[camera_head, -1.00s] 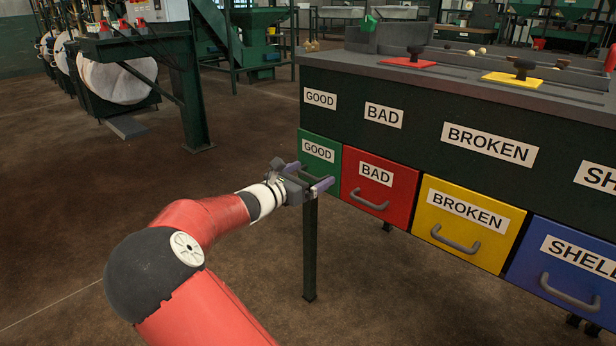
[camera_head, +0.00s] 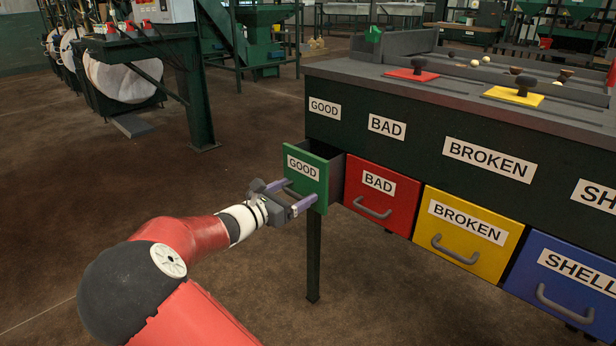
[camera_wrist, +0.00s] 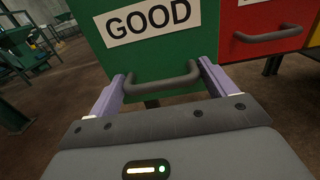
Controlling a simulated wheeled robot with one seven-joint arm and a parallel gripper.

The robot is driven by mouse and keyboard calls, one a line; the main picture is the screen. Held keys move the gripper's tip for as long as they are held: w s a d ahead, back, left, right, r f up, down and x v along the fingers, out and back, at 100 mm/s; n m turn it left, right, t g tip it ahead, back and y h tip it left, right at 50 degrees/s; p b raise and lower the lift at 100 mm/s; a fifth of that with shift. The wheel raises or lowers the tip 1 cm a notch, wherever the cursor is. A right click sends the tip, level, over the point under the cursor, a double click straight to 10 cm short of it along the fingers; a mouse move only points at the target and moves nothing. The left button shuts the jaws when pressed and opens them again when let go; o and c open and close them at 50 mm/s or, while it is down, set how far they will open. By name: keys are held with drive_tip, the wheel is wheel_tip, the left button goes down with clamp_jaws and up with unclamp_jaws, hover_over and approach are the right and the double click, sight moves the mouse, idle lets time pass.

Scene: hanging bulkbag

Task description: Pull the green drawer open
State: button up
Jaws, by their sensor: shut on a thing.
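The green drawer (camera_head: 318,184), labelled GOOD, stands partly open at the left end of the dark cabinet, with its grey side wall showing behind the front. It also shows in the wrist view (camera_wrist: 185,52). Its grey bar handle (camera_wrist: 162,86) lies between the two purple fingers of my gripper, one at each end of the bar. My gripper (camera_head: 290,196) is shut on this handle, directly in front of the drawer. In the head view the handle is partly hidden by the gripper.
A red drawer (camera_head: 405,188), a yellow drawer (camera_head: 487,218) and a blue drawer (camera_head: 575,255) are closed to the right. The cabinet top (camera_head: 350,73) holds a red and a yellow plate with knobs. The floor (camera_head: 110,190) to the left is clear.

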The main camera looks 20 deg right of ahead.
drive_tip(key=p+v, duration=0.8)
drive_tip(key=v, duration=0.9)
drive_tip(key=shift+a, duration=0.15)
drive_tip(key=shift+s+f, duration=0.1)
drive_tip(key=o, duration=1.2)
drive_tip(key=shift+o, duration=0.2)
drive_tip(key=v, duration=0.7)
drive_tip(key=shift+a, duration=0.4)
drive_tip(key=shift+s, duration=0.1)
